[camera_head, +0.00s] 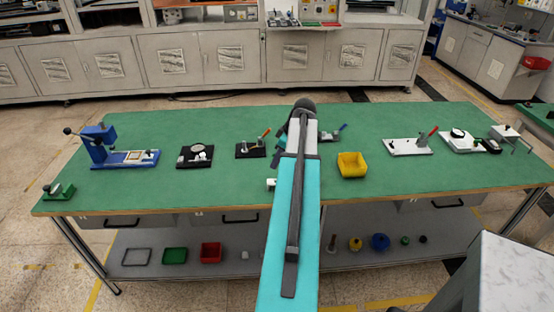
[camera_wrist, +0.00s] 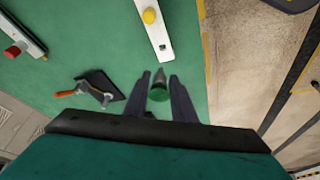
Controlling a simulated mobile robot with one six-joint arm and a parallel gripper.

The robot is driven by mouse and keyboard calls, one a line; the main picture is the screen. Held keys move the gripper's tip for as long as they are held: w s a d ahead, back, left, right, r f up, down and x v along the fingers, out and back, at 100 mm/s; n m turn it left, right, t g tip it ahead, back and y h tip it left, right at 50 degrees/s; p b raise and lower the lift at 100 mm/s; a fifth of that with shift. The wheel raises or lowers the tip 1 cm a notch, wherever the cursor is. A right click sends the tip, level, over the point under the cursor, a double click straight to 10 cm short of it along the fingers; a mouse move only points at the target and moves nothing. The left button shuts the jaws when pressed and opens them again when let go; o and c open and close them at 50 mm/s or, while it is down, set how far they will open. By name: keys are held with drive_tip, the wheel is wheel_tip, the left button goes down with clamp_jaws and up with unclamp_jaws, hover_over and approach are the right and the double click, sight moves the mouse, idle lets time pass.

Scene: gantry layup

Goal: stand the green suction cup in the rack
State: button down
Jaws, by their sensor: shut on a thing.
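In the wrist view my gripper (camera_wrist: 160,84) is shut on the green suction cup (camera_wrist: 159,95), whose grey tapered end points away from the camera. The cup is between the two dark fingers, over the green table top. A long white rack (camera_wrist: 154,36) lies just beyond the fingertips, with a yellow round piece (camera_wrist: 149,15) standing on it and a small dark hole near its closer end. The cup looks apart from the rack, but its height above the table cannot be told.
An orange-handled clamp on a black plate (camera_wrist: 101,87) lies left of my gripper in the wrist view. A white base with a red knob (camera_wrist: 22,38) is farther left. In the head view a yellow bin (camera_head: 352,166) stands right of my arm on the green table (camera_head: 220,190).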

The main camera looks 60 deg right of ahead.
drive_tip(key=shift+f+b, duration=1.55)
drive_tip(key=shift+f, duration=1.3)
drive_tip(key=shift+f+b, duration=0.9)
drive_tip(key=shift+f, duration=0.4)
idle(0.6)
drive_tip(key=c, duration=1.4)
unclamp_jaws()
drive_tip(key=shift+s+r, duration=0.1)
drive_tip(key=shift+r, duration=0.1)
drive_tip(key=b+v, duration=0.2)
drive_tip(key=v, duration=1.1)
drive_tip(key=shift+r, duration=0.2)
